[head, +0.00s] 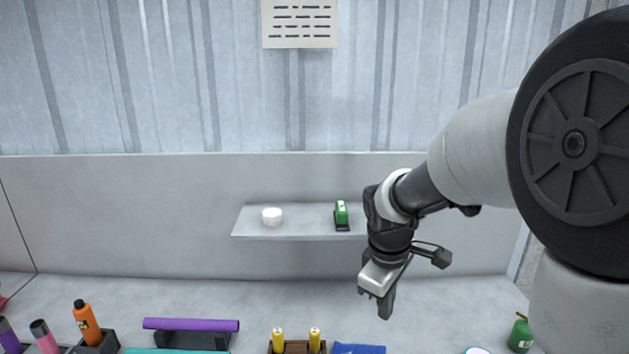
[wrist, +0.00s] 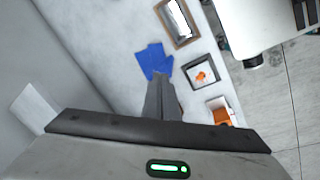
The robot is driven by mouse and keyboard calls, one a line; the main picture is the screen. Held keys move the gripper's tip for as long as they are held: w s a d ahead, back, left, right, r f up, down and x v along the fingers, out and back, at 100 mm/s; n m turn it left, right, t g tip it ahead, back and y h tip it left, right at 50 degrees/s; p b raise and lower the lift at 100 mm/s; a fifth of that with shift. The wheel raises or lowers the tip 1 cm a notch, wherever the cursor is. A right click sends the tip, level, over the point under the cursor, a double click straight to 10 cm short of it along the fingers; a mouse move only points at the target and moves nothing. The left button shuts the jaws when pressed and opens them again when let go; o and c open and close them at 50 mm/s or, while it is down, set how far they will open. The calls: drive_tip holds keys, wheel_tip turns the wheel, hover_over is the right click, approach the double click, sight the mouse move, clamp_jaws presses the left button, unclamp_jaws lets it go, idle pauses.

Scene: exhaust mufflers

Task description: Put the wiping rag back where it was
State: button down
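A flat blue cloth (head: 358,349), which looks like the wiping rag, lies on the bench at the bottom edge of the head view, partly cut off. It also shows in the wrist view (wrist: 155,60), spread flat just past my fingertips. My gripper (head: 380,308) hangs above the bench, fingers pointing down, above and slightly right of the cloth in the head view. In the wrist view its dark fingers (wrist: 164,82) lie close together and look shut. Nothing hangs from them in the head view, and the cloth appears apart from them.
A wall shelf (head: 300,233) behind holds a white cup (head: 272,216) and a green object (head: 342,214). Along the bench front are an orange bottle (head: 86,324), a purple roll (head: 191,325), yellow-topped items (head: 278,338) and a green container (head: 520,336). The bench behind the cloth is clear.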

drive_tip(key=s+r+m+t, duration=0.1)
drive_tip(key=s+r+m, duration=0.4)
drive_tip(key=s, duration=0.4)
drive_tip(key=s+r+m+t+y, duration=0.1)
drive_tip(key=s+r+m+t, duration=0.1)
drive_tip(key=s+r+m, duration=0.3)
drive_tip(key=s+r, duration=0.1)
drive_tip(key=s, duration=0.3)
drive_tip(key=shift+s, duration=0.3)
idle(0.5)
